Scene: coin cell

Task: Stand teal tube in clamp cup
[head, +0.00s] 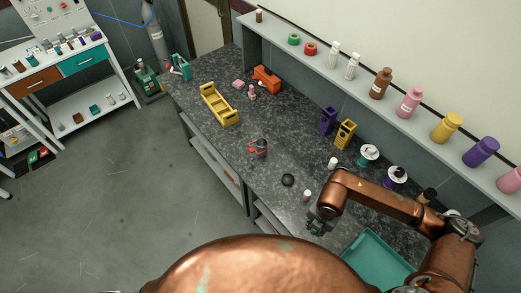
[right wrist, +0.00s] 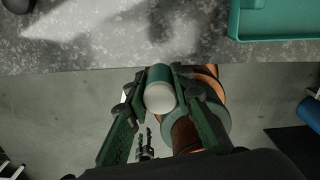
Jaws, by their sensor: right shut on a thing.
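My right gripper (head: 319,226) is near the counter's front edge at lower right in the head view. In the right wrist view my right gripper (right wrist: 162,95) is shut on the teal tube (right wrist: 158,73), whose pale round end (right wrist: 160,98) faces the camera. There the tube shows against the floor just off the counter edge. I cannot make the tube out in the head view. A small dark cup with red parts (head: 259,146), which looks like the clamp cup, stands mid-counter, up and left of the gripper, apart from it. My left gripper is not in view.
A black dome (head: 288,180) and a small pale-capped tube (head: 307,196) stand between the gripper and the cup. A teal tray (head: 374,262) lies at lower right. Yellow (head: 345,134) and purple (head: 327,121) racks stand at the back.

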